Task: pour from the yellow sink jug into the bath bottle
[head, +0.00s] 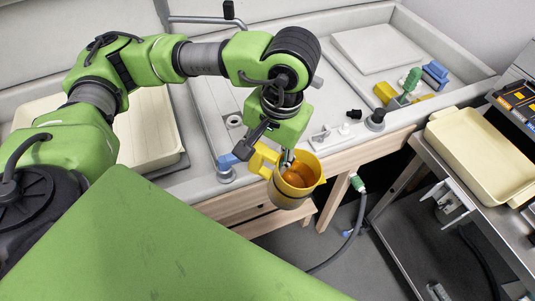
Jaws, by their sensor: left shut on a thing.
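The yellow jug (316,171) hangs in front of the sink's front edge, near the middle of the head view. I look down into its mouth and see orange-brown inside; I cannot tell how full it is. I cannot make out a bath bottle for certain. My right gripper is not in view.
The wide sink (345,18) runs along the back wall. A cream tray (478,150) lies on the metal cart at right. Another pale tray (150,125) lies at left behind my arm. A hose (358,215) hangs below the sink edge. Yellow, green and blue items (410,82) stand at the sink's right.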

